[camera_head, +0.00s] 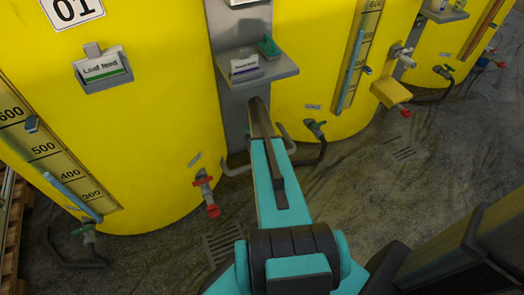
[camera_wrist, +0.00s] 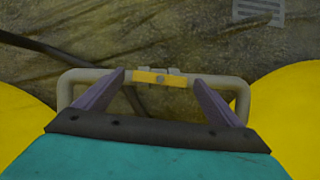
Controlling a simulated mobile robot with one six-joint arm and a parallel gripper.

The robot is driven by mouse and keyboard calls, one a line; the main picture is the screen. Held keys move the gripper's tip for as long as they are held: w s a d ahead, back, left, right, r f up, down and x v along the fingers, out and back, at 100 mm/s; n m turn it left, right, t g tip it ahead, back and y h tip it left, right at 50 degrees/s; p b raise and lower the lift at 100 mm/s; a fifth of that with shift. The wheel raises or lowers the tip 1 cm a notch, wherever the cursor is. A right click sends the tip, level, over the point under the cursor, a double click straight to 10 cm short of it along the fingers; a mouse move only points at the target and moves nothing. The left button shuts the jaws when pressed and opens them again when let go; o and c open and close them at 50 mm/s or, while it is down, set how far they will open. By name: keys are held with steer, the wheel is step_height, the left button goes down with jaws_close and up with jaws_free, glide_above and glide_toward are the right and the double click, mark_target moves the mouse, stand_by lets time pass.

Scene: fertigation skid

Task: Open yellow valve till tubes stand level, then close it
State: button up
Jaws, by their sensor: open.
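In the wrist view a yellow valve handle (camera_wrist: 160,79) lies crosswise between the two fingertips of my open gripper (camera_wrist: 158,83). I cannot tell if either finger touches it. A grey pipe (camera_wrist: 76,78) runs behind the handle and bends at both sides. In the head view this pipe (camera_head: 236,168) joins the two nearest tanks low down, and my arm hides the handle. The left sight tube (camera_head: 68,191) has a blue column reaching near the 400 mark. The second tank's sight tube (camera_head: 351,70) has a blue column topping out higher on its scale, below 600.
Yellow tanks stand left (camera_head: 130,150) and right (camera_head: 300,60) of a grey post with a shelf (camera_head: 270,75). Red-handled taps (camera_head: 211,208) and green-handled taps (camera_head: 316,127) stick out near the floor. A dark hose (camera_wrist: 40,45) crosses the floor near the pipe.

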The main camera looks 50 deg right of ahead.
steer(key=p+v, duration=0.1)
steer(key=v, duration=1.1)
steer(key=shift+p, duration=0.35)
steer(key=shift+s, duration=0.1)
